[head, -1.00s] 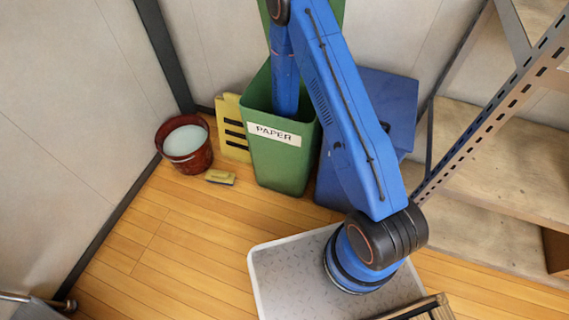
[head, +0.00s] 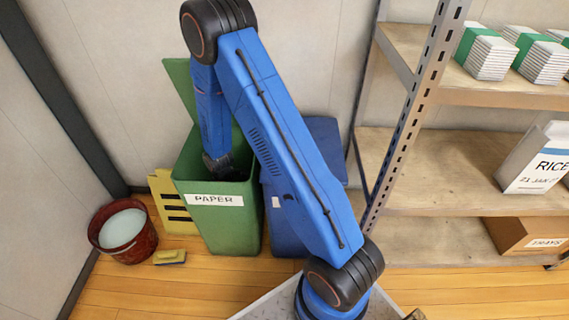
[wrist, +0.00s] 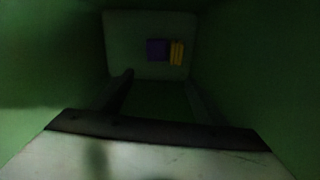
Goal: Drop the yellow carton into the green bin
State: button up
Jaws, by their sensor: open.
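The green bin (head: 222,222), with a PAPER label and its lid raised, stands against the back wall. My arm reaches down into its open top, and my gripper (wrist: 161,90) is inside, pointing toward the floor of the bin. Its fingers are apart with nothing between them. In the wrist view, a small yellow striped thing (wrist: 177,53) lies at the far end of the dark interior, beside a purple block (wrist: 157,50). The yellow thing may be the yellow carton; it is too small and dark to tell. The fingertips are hidden by the bin in the head view.
A blue bin (head: 283,225) stands close on the right. On the left are a yellow folded sign (head: 172,203), a red bucket (head: 125,245) and a sponge or brush (head: 170,257). A metal-framed shelf (head: 440,175) with goods is at the right.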

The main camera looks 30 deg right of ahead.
jog(key=s+d+r+m+t, duration=0.1)
jog(key=s+r+m, duration=0.15)
jog(key=r, duration=0.75)
jog(key=s+d+r+m, duration=0.1)
jog(key=s+d+r, duration=0.15)
jog(key=r, duration=0.75)
jog(key=s+d+r+m+t, duration=0.1)
jog(key=s+r, duration=0.2)
jog(key=r, duration=0.8)
jog(key=s+d+r+m, duration=0.1)
jog(key=s+r, duration=0.4)
jog(key=s, duration=0.3)
jog(key=s+d+r+m+t, duration=0.1)
jog(key=s+r+m, duration=0.1)
jog(key=s+r, duration=0.3)
jog(key=s+d+r+m+t, duration=0.1)
jog(key=s+r, duration=0.4)
jog(key=s, duration=0.7)
jog(key=shift+d+m, duration=0.15)
jog(key=shift+m, duration=0.5)
